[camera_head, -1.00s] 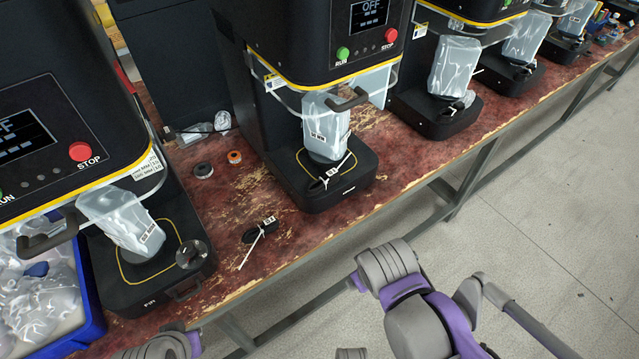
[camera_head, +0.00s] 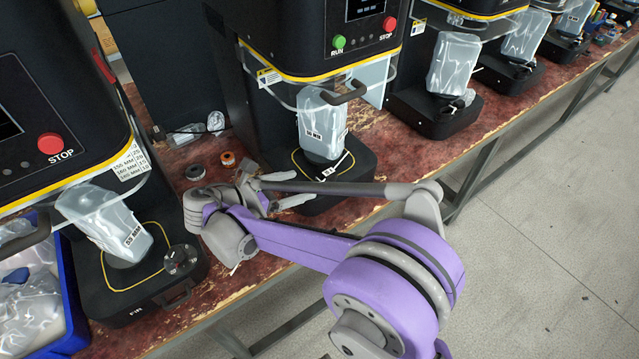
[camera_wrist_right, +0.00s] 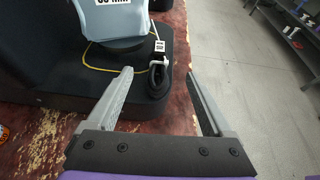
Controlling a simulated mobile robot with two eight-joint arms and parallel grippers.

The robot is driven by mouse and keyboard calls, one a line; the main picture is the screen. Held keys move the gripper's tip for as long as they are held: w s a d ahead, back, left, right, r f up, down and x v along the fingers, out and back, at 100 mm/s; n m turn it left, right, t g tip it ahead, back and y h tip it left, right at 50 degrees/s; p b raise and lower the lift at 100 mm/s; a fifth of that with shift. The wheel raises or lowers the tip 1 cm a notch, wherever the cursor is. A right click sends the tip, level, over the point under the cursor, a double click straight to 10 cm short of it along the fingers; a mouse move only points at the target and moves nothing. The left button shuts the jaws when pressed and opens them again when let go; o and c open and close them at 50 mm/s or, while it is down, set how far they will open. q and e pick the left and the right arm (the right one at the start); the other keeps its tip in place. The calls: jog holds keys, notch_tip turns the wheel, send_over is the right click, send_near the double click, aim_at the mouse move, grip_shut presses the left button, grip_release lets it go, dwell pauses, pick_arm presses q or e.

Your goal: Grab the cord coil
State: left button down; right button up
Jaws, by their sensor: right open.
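A black cord coil (camera_wrist_right: 157,82) with a white tie and a label lies on the black base of the middle seamer, in front of its round pedestal. My right gripper (camera_wrist_right: 159,76) is open, and in the wrist view the coil appears between its fingertips, apart from both. In the head view the right gripper (camera_head: 303,186) reaches to the front left of that base. A second coil on the bench is mostly hidden behind my right arm; only its white tie (camera_head: 236,267) shows. My left gripper is out of view.
Another seamer (camera_head: 140,285) stands at left beside a blue crate (camera_head: 72,315). Tape rolls (camera_head: 228,158) lie on the red bench between them. Open floor is at right.

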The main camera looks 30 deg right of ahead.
aim_at(318, 180)
jog(key=b+x, duration=0.1)
jog(key=x, duration=0.7)
jog(key=shift+w+d+f, duration=0.1)
jog(key=shift+w, duration=0.05)
grip_shut()
